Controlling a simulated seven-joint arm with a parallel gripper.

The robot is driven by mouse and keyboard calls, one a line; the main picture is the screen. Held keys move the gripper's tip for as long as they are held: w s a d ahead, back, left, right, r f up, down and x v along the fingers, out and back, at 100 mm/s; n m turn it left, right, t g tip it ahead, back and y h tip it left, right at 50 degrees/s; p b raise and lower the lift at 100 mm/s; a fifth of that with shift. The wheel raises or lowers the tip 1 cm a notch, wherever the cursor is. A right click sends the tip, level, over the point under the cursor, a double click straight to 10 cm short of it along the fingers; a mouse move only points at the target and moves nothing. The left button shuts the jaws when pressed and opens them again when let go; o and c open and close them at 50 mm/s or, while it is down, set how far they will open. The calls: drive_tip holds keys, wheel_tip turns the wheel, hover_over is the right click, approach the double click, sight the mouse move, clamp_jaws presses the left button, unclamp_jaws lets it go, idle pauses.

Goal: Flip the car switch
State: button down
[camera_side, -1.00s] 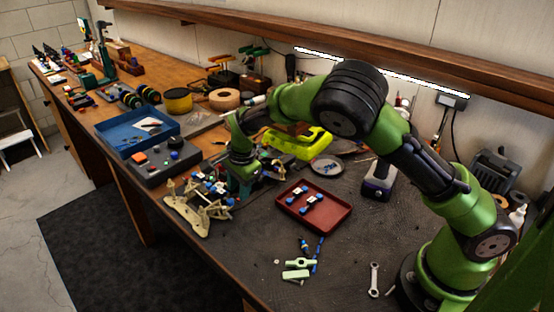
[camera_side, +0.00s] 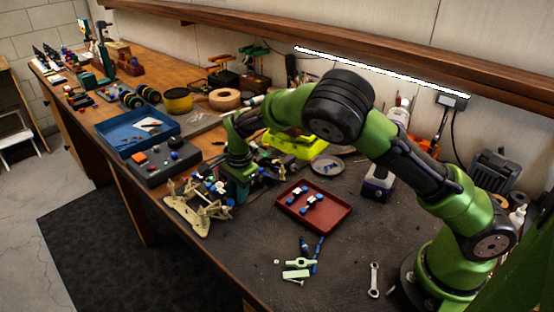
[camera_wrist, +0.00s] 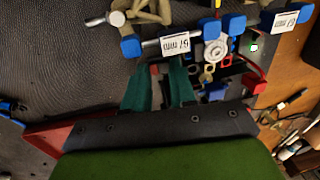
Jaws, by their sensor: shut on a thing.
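The car is a beige chassis (camera_side: 195,212) with blue-ended rods and small electronics, near the table's front edge in the side view. In the wrist view its rod with a "57 mm" label (camera_wrist: 176,44) lies just beyond my fingertips. A round silver part (camera_wrist: 215,48) and small coloured parts sit right of them. My gripper (camera_wrist: 163,67) points down at the car's electronics end, its teal fingers a little apart. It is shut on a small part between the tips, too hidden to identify. My gripper (camera_side: 237,188) also shows in the side view. I cannot make out the switch clearly.
A red tray (camera_side: 336,218) with blue-ended rods lies right of the car. A blue bin (camera_side: 122,148) and a grey box (camera_side: 150,172) stand to the left. A green part (camera_side: 298,263) and a wrench (camera_side: 374,279) lie in front.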

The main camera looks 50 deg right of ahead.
drive_tip(key=shift+w+a+g, duration=0.1)
drive_tip(key=shift+w+g, duration=0.2)
drive_tip(key=shift+g, duration=0.6)
drive_tip(key=shift+w+g, duration=0.25)
drive_tip(key=shift+g, duration=0.65)
drive_tip(key=c, duration=1.2)
unclamp_jaws()
wheel_tip(320, 180, up, 12)
drive_tip(key=w, duration=0.2)
drive_tip(key=shift+w, duration=0.2)
drive_tip(key=shift+f, duration=0.15)
